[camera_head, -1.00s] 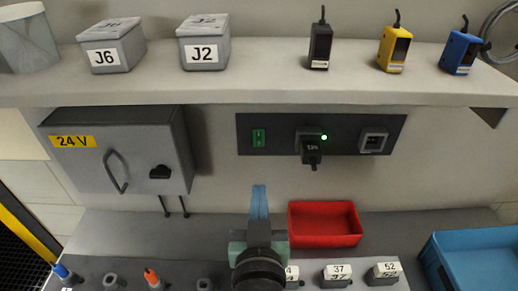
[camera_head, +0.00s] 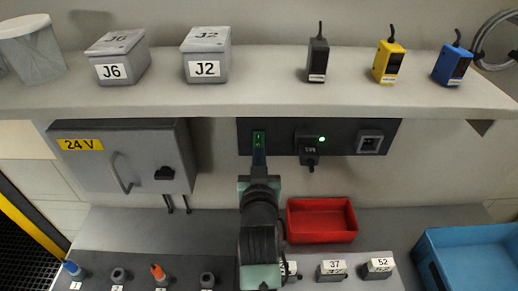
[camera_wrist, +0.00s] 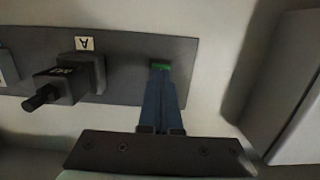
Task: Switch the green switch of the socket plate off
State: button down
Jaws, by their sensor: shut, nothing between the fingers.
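The dark socket plate (camera_head: 280,144) is fixed to the wall below the shelf. The green switch (camera_head: 258,139) sits at its left end in the head view. In the wrist view a strip of the green switch (camera_wrist: 160,66) shows just past my fingertips. My gripper (camera_head: 259,152) has its blue fingers closed together and empty, its tips at the lower part of the switch, which they partly hide. They look to be at or very near the switch; contact cannot be told.
A grey 24 V cabinet (camera_head: 140,175) hangs left of the plate. The shelf (camera_head: 270,95) above holds boxes and several small devices. A red bin (camera_head: 321,222) stands below right, and a blue crate (camera_head: 470,255) farther right. An empty socket (camera_head: 369,142) is at the plate's right end.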

jog(key=shift+w, duration=0.6)
jog(key=shift+f, duration=0.1)
jog(key=shift+w+b, duration=0.2)
jog(key=shift+b, duration=0.5)
jog(key=shift+f, duration=0.1)
